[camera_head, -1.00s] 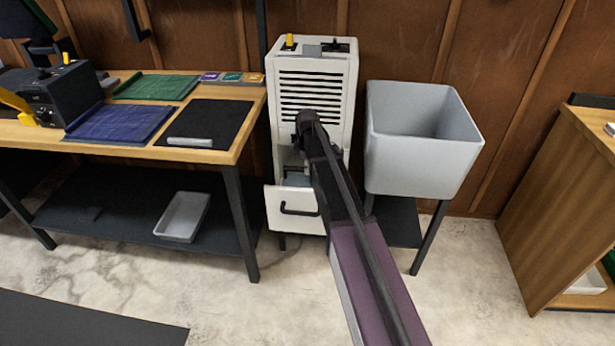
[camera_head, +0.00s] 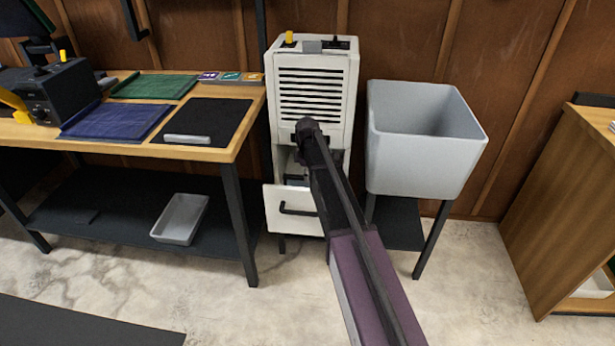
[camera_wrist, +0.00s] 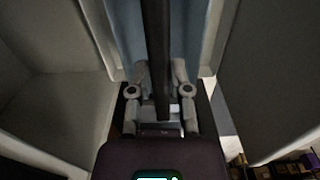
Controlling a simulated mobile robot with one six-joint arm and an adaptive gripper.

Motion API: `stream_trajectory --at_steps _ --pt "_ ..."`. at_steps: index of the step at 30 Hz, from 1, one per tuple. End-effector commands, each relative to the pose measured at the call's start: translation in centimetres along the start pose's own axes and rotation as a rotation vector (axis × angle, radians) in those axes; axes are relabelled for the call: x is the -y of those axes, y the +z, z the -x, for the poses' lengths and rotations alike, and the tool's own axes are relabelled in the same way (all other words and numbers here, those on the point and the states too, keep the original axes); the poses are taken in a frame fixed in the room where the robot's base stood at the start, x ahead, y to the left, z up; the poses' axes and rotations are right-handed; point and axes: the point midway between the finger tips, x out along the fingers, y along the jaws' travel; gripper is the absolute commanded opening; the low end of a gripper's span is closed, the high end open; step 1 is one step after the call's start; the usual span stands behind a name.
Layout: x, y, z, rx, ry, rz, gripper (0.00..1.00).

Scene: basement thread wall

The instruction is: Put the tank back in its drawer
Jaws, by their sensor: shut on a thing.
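The white dehumidifier cabinet (camera_head: 310,93) stands against the wall, with its lower front drawer (camera_head: 289,213) pulled out. My arm reaches over the drawer in the head view and hides much of the opening. In the wrist view my gripper (camera_wrist: 157,82) is shut on the dark bar-like handle of the tank. The tank (camera_wrist: 128,28) shows as pale blue walls on both sides of that bar. In the head view the tank is mostly hidden behind my arm, and I cannot tell how it sits relative to the drawer.
A grey sink (camera_head: 425,170) stands close to the right of the cabinet. A wooden workbench (camera_head: 215,155) with mats stands to the left, with a grey tray (camera_head: 180,220) on its lower shelf. A wooden unit (camera_head: 560,210) is at the far right.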

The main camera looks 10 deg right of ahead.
Motion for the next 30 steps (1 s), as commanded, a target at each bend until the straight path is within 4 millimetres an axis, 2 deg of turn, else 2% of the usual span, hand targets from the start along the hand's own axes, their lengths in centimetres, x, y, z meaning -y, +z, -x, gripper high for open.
stream_trajectory --at_steps 6,7,10,23,30 --pt "0.0 0.0 -0.4 0.0 0.0 0.0 0.0" --pt "0.0 0.0 -0.3 0.0 0.0 0.0 0.31" --pt "0.0 0.0 -0.3 0.0 0.0 0.0 0.59" --pt "0.0 -0.1 -0.2 0.0 0.0 0.001 0.59" --pt "0.0 -0.1 0.7 0.0 0.0 0.001 0.59"
